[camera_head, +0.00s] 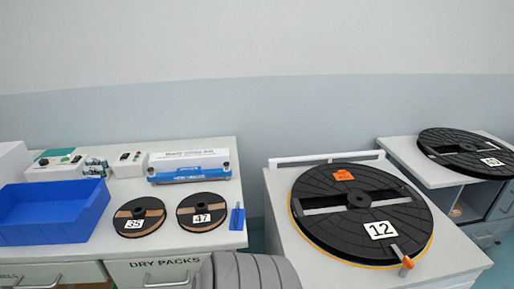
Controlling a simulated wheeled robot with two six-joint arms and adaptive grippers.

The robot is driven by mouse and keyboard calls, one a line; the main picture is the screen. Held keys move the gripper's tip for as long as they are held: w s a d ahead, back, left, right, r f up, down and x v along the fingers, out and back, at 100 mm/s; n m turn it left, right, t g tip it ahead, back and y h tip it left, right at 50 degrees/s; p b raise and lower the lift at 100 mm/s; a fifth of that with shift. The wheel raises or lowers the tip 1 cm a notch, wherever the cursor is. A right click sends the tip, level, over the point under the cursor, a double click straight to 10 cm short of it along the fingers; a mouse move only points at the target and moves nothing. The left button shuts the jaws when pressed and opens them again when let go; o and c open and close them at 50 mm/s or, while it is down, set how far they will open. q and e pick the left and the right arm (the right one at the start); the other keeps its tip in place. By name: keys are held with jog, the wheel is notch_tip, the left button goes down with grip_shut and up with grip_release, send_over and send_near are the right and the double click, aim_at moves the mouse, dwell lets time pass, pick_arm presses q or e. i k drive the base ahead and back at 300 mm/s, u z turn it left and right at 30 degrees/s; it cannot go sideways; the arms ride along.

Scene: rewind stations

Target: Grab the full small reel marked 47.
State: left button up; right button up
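The small reel marked 47 (203,203) lies flat near the front of the left bench. It is a black disc with brown showing through its openings, and its white 47 label faces me. A similar small reel marked 35 (139,209) lies just to its left, with a narrow gap between them. Neither of my grippers shows in the head view.
A blue bin (50,235) stands left of the reels, and a small blue stand (237,217) is to their right. A blue-white device (190,167) is behind them. A large reel marked 12 (335,235) lies on the right-hand cabinet, across a gap.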

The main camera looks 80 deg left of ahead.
aim_at(203, 212)
jog(key=i, duration=1)
jog(key=u, duration=2.4)
